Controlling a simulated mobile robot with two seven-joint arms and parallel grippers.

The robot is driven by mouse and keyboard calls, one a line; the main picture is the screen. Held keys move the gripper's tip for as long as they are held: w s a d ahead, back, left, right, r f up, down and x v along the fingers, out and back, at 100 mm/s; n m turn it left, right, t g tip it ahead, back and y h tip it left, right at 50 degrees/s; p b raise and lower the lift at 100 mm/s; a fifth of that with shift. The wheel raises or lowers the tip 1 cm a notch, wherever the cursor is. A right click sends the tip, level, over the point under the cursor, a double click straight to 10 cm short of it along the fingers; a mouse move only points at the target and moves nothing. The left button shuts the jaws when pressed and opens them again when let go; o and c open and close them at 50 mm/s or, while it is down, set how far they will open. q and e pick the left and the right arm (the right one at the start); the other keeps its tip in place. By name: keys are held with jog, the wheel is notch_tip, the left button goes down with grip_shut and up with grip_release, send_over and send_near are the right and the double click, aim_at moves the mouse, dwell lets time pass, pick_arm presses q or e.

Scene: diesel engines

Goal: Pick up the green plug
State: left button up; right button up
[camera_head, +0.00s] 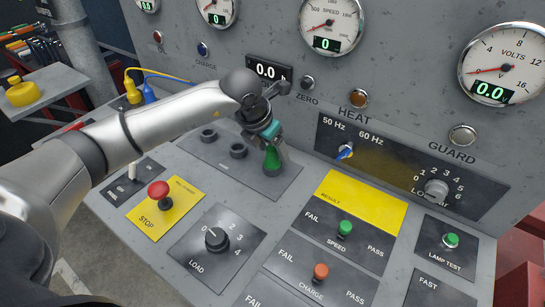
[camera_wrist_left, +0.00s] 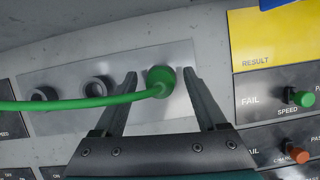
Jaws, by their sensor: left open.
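The green plug (camera_head: 272,160) stands in the right end of a row of sockets on a light grey plate of the console. In the left wrist view the green plug (camera_wrist_left: 161,79) has a green cable running off to the left. My left gripper (camera_head: 270,150) is at the plug. In the left wrist view its two fingers (camera_wrist_left: 160,82) are spread, one on each side of the plug, with gaps between. The gripper partly hides the plug's upper part in the head view. My right gripper is not in view.
Two dark empty sockets (camera_head: 223,142) sit left of the plug. A red stop button (camera_head: 159,193) and the load knob (camera_head: 216,239) are nearer on the panel. Yellow (camera_head: 132,90) and blue plugs stand at the left. The result panel (camera_head: 360,205) is to the right.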

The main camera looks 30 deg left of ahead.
pick_arm(q)
jog(key=shift+c, duration=0.3)
grip_shut()
dwell(0.4)
